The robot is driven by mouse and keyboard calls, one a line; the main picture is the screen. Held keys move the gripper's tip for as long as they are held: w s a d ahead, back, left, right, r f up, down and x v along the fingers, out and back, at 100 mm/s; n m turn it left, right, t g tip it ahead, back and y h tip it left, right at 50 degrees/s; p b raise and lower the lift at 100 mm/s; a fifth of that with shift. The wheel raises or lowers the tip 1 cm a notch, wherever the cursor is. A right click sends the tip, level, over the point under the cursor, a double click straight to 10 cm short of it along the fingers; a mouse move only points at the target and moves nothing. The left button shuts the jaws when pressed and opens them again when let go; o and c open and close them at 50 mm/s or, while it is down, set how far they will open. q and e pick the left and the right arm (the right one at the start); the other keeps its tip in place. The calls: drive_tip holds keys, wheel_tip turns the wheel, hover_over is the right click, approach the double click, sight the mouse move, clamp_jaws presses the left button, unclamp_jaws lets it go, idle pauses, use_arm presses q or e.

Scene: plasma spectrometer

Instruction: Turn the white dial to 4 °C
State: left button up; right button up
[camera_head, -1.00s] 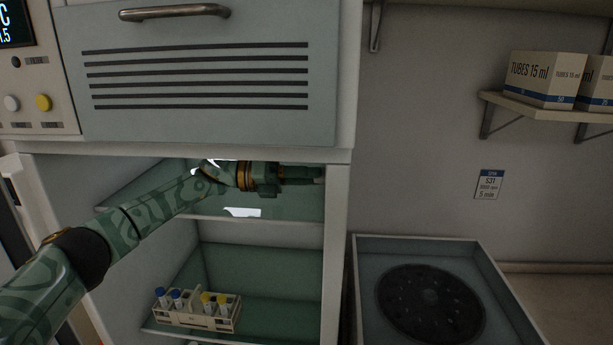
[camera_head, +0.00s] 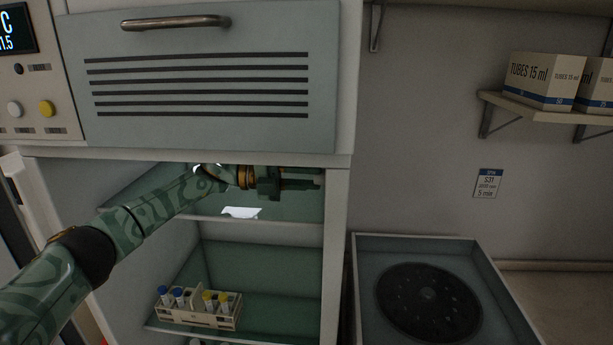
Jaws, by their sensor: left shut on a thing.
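My left gripper (camera_head: 305,183) reaches into the open upper compartment of the fridge cabinet (camera_head: 338,240), with its fingers pointing right at the inner right wall. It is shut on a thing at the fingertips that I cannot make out. No white dial shows plainly there; the fingers or the cabinet's front frame may hide it. A round white knob or button (camera_head: 14,109) sits on the control panel at the upper left, beside a yellow one (camera_head: 46,108). The display (camera_head: 14,28) is cut off by the picture edge; "C" and "1.5" show. My right gripper is not in view.
A rack (camera_head: 200,316) of blue- and yellow-capped tubes stands on the lower shelf. A glass shelf lies below my left arm. A vented panel with a handle (camera_head: 176,22) is above. A centrifuge-like box (camera_head: 420,240) stands right; a wall shelf holds boxes (camera_head: 540,82).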

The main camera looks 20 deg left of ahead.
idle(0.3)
use_arm(q)
drive_tip(key=o, duration=1)
drive_tip(key=shift+c, duration=0.2)
drive_tip(key=b+v, duration=0.5)
drive_tip(key=v, duration=1)
drive_tip(key=shift+a+b, duration=0.35)
drive_tip(key=shift+b, duration=0.05)
drive_tip(key=shift+s+a, duration=0.15)
drive_tip(key=shift+a, duration=0.15)
